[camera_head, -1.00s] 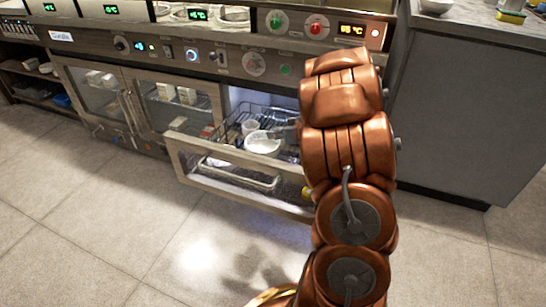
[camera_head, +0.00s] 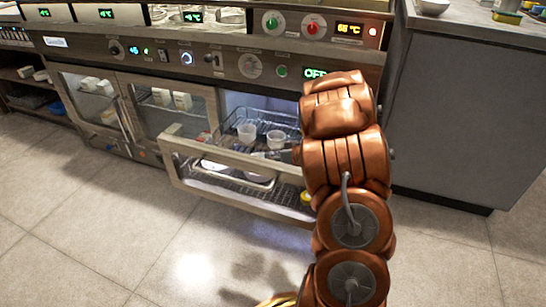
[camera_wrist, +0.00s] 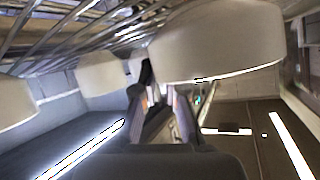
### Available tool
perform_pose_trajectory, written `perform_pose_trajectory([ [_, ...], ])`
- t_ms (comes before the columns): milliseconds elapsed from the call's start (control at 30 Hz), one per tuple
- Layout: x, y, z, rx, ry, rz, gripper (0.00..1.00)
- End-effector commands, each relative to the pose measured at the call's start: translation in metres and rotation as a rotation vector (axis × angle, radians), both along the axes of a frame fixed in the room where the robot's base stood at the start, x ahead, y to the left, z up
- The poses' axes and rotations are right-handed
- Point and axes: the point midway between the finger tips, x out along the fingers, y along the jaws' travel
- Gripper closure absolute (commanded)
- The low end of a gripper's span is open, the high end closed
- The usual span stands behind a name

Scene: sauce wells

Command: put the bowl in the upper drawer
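The open drawer (camera_head: 232,192) has a wire basket (camera_head: 232,117) at its upper level. Two small white vessels show there: one at the left (camera_head: 246,133) and one at the right (camera_head: 276,140), close to my arm. I cannot tell from the head view whether either is the bowl. In the wrist view, a large white rounded vessel (camera_wrist: 215,45), likely the bowl, is just beyond my gripper (camera_wrist: 165,95). Two more white vessels (camera_wrist: 103,75) (camera_wrist: 14,100) are to its left. My gripper's fingers are partly hidden, and whether they touch the large vessel is unclear.
A metal tray (camera_head: 240,174) lies in the lower part of the open drawer. Closed glass-front doors (camera_head: 170,105) stand to the left. A grey counter block (camera_head: 455,110) stands to the right. The tiled floor (camera_head: 110,235) in front is clear.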

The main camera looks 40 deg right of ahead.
Motion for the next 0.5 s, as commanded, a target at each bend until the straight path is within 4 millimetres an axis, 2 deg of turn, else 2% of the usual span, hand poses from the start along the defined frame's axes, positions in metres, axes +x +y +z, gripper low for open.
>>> perform_pose_trajectory([
  [33,0.0000,0.0001,0.0000,0.000,0.000,0.000,0.86],
  [233,-0.0001,0.0001,-0.0001,0.000,0.000,0.000,0.65],
  [500,-0.0001,0.0001,-0.0001,0.000,0.001,0.000,0.65],
])
